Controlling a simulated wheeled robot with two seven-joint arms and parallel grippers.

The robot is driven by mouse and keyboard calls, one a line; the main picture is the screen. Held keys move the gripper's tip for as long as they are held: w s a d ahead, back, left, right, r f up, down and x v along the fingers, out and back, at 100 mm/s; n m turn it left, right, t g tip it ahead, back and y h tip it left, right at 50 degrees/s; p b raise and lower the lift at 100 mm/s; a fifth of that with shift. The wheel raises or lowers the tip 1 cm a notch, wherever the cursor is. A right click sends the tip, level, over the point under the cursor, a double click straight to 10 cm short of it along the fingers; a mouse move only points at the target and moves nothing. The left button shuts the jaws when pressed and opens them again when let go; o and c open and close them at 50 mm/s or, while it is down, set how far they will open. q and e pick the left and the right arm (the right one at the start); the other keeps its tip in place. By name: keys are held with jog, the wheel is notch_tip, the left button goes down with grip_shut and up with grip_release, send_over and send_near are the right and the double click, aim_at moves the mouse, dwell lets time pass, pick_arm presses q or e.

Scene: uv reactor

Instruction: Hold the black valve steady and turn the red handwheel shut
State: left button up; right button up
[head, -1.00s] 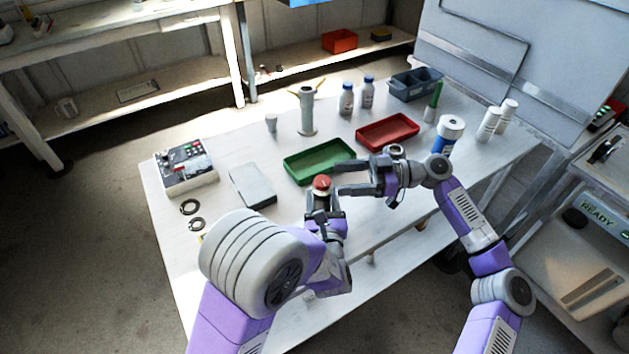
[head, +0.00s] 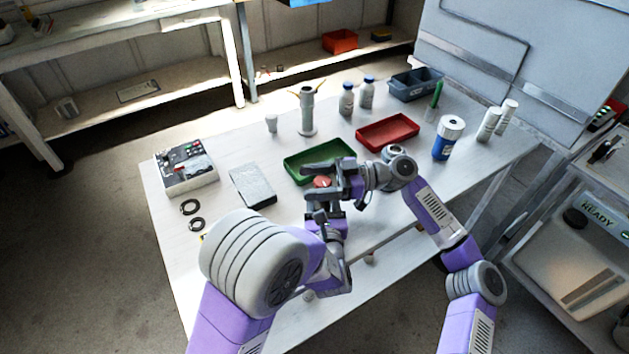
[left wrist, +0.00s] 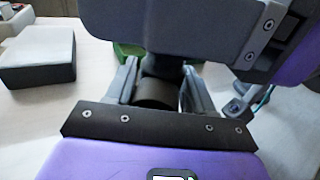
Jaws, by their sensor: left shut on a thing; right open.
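The red handwheel (head: 321,182) shows in the head view near the table's middle, in front of the green tray. My right gripper (head: 312,183) is open, with its fingers on either side of the handwheel; I cannot tell whether they touch it. My left gripper (head: 318,214) is below the handwheel. In the left wrist view, my left gripper (left wrist: 157,95) is shut on the black valve (left wrist: 155,94), a dark round body between its fingers. The valve is mostly hidden in the head view by my grippers.
A green tray (head: 292,172) lies just behind the handwheel, and a red tray (head: 411,140) is to its right. A grey box (head: 252,186) and a control box (head: 186,175) stand to the left. Bottles, including a blue-labelled jar (head: 443,146), stand at the right. The front table area is fairly clear.

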jog(key=shift+c, duration=0.3)
jog(key=c, duration=0.9)
jog(key=shift+w+m+t, duration=0.2)
jog(key=shift+m+t, duration=1)
jog(key=shift+t, duration=0.65)
jog(key=shift+w+m+t, duration=0.2)
jog(key=shift+m+t, duration=1)
jog(key=shift+t, duration=0.65)
jog(key=o, duration=1)
jog(key=shift+c, duration=0.2)
jog(key=shift+d, duration=0.1)
jog(key=v, duration=1.1)
jog(key=shift+d, duration=0.4)
jog(key=shift+s, duration=0.15)
pick_arm(q)
jog(key=o, duration=1.3)
